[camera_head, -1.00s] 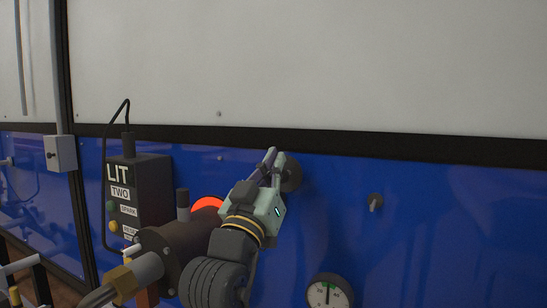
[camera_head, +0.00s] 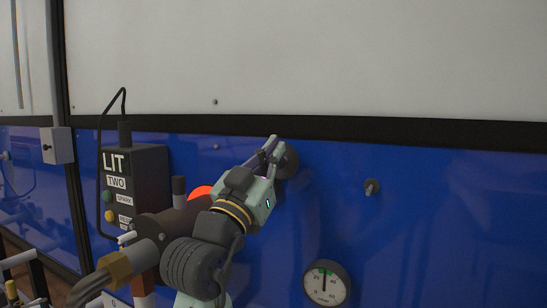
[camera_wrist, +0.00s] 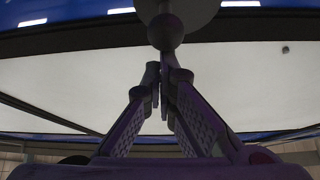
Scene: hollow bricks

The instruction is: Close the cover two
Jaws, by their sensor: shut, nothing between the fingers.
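The unit labelled TWO is a dark box (camera_head: 135,185) with a LIT sign, at the left of the head view. An orange-red glowing round (camera_head: 200,191) shows beside it, partly hidden by my arm. A dark grey round disc (camera_head: 289,163), which may be cover two, is on the blue panel just right of my fingertips. In the wrist view a grey disc with a ball knob (camera_wrist: 165,32) is at the top, just beyond the fingertips. My gripper (camera_head: 272,147) is shut and empty close beside the disc; I cannot tell whether they touch. It also shows in the wrist view (camera_wrist: 160,85).
A dark brown pipe fitting with a brass nut (camera_head: 117,268) stands at lower left, close to my arm. A pressure gauge (camera_head: 326,284) is at the bottom, and a small peg (camera_head: 371,188) sticks out at the right. The blue panel (camera_head: 450,230) is clear farther right.

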